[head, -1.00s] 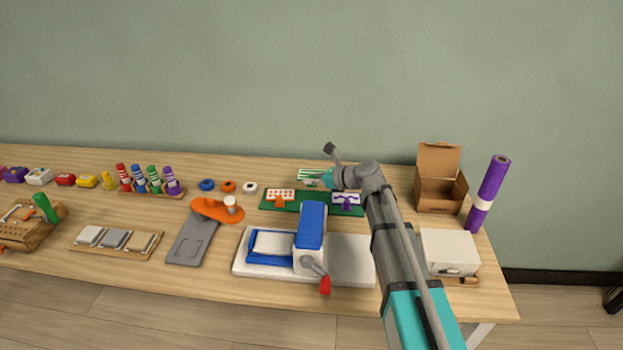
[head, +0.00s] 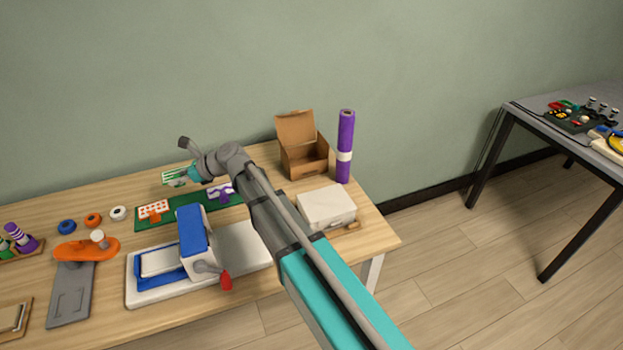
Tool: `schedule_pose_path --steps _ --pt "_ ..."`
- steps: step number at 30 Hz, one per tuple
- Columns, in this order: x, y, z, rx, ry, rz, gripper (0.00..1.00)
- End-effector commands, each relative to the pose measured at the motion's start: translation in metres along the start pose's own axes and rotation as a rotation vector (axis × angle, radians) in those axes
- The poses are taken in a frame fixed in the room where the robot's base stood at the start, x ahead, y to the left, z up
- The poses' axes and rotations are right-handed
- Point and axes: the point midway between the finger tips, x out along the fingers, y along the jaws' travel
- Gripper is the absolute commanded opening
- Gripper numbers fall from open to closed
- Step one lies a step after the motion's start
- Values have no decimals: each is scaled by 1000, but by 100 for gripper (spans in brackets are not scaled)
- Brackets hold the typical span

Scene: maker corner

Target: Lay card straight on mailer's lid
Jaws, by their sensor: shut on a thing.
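A white card with green stripes (head: 174,177) is at the tip of my gripper (head: 188,173), which is shut on it. It is held near the back of the table, behind the green mat; its height above the table is hard to tell. A closed white box with a flat lid (head: 326,204), which looks like the mailer, sits at the table's right front, right of my arm. Its lid is bare. My gripper is well to the left of it. The fingertips are small and partly hidden.
A green mat (head: 180,212) holds an orange-patterned card (head: 153,209) and a purple one (head: 220,192). An open brown box (head: 304,158) and a purple roll (head: 345,147) stand behind the white box. A blue-and-white press (head: 194,243) stands in front of the mat.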

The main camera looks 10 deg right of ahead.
Motion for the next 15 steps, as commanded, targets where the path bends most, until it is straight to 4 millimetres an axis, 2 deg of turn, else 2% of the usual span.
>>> schedule_pose_path --steps 1,15 --pt "-5 0 12 0 0 0 0" --pt "-35 0 85 0 0 0 0"
